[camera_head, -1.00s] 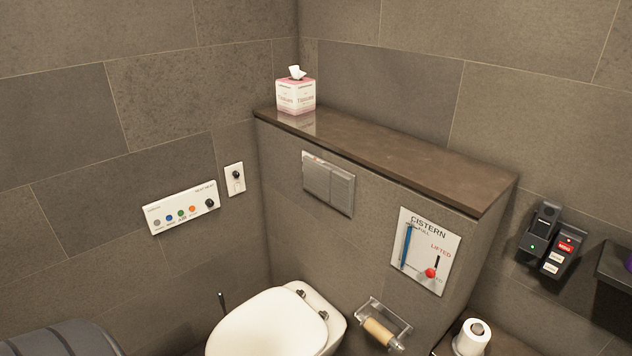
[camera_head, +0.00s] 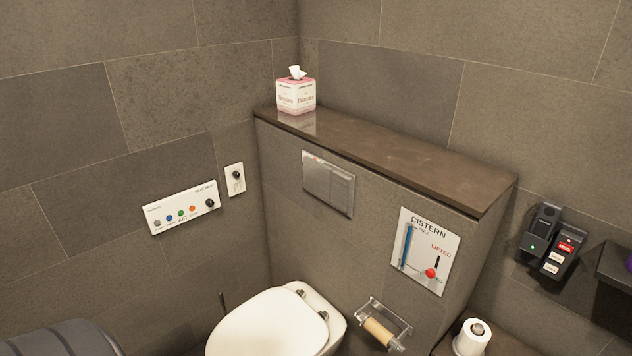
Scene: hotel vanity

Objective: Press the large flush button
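The metal flush plate (camera_head: 328,184) is set in the front of the cistern wall, below the shelf and above the toilet. It looks split into a larger left part, the large flush button (camera_head: 318,179), and a narrower right part (camera_head: 342,193); the dividing line is faint. The cistern panel (camera_head: 426,250) to its right is marked CISTERN and LIFTED, with a blue level bar and a red knob. Neither of my grippers shows in the head view.
The white toilet (camera_head: 268,325) stands below the plate. A tissue box (camera_head: 296,97) sits on the shelf (camera_head: 390,158). A paper-roll holder (camera_head: 383,325), a spare roll (camera_head: 472,338) and wall-mounted devices (camera_head: 551,242) are to the right. A control panel (camera_head: 181,207) is on the left wall.

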